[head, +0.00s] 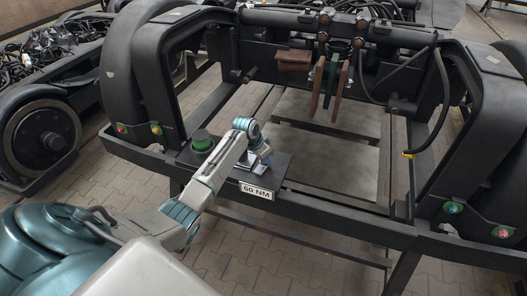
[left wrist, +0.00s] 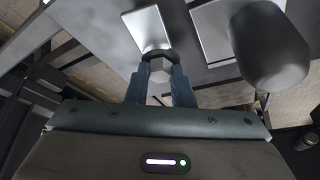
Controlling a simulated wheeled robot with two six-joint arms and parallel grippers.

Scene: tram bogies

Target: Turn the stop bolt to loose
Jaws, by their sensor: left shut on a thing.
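My left arm reaches in from the lower left in the head view. My left gripper (head: 258,163) points down at the black plate (head: 275,172) on the front beam of the bogie frame. In the left wrist view the two blue-grey fingers of my left gripper (left wrist: 160,88) are shut on a small hexagonal metal head, which I take for the stop bolt (left wrist: 159,72). A dark ring lies just beyond it, and a bright metal block (left wrist: 148,27) stands behind. The bolt is hidden by the gripper in the head view. My right gripper is not in view.
A "60 NM" label (head: 256,190) is on the plate's front. Brown and green hanging levers (head: 333,82) and dark hoses (head: 437,95) are farther back. The frame's middle is open.

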